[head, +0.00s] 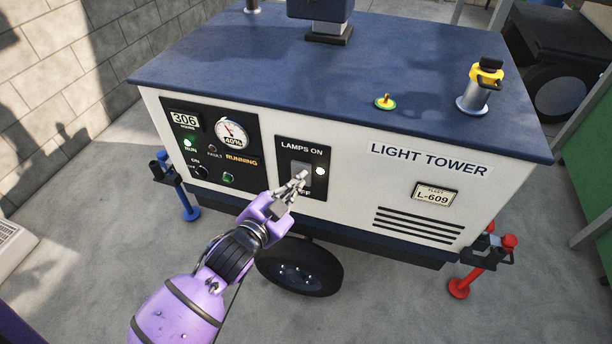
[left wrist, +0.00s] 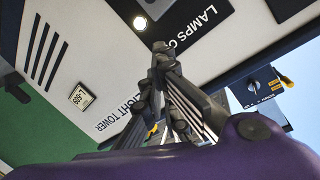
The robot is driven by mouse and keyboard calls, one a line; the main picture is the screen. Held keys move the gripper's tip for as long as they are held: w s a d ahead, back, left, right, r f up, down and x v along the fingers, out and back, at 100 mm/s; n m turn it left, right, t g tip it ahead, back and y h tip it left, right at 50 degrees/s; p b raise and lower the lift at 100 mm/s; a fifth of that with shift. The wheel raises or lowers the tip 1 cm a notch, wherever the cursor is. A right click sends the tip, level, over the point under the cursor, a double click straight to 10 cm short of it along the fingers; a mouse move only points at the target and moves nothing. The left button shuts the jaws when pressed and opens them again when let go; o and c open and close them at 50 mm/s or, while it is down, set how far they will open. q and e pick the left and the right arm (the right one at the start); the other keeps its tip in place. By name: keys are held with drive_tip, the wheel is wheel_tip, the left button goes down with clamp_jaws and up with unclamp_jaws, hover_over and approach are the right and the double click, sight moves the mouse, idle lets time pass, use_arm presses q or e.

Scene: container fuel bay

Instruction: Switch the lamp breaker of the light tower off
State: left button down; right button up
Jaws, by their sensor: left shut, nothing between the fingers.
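The light tower (head: 350,200) is a white box with a dark blue top. Its lamp breaker (head: 298,166) is a grey switch on a black panel marked "LAMPS ON" above and "OFF" below, the latter partly covered. A white indicator (head: 320,171) beside it glows; it also glows in the left wrist view (left wrist: 139,22). My left gripper (head: 300,178) is shut and empty, its tips in front of the breaker's lower part. I cannot tell whether they touch it. In the left wrist view the fingers (left wrist: 160,52) hide the breaker, so its position is unclear. My right gripper is out of view.
A gauge panel (head: 207,132) with a green RUN light and a knob (head: 201,172) is left of the breaker. A wheel (head: 300,270) is below. Blue (head: 188,212) and red (head: 459,288) jacks stand at the corners. The concrete floor in front is clear.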

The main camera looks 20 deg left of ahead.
use_arm(q)
drive_tip(key=shift+w, duration=0.1)
drive_tip(key=x, duration=1)
drive_tip(key=shift+f, duration=0.15)
drive_tip(key=shift+s+a+f, duration=0.6)
drive_tip(key=shift+a+f, duration=0.2)
drive_tip(key=shift+f, duration=0.1)
drive_tip(key=shift+s+a+f, duration=0.25)
drive_tip(key=shift+a+f, duration=0.1)
drive_tip(key=shift+f, duration=0.1)
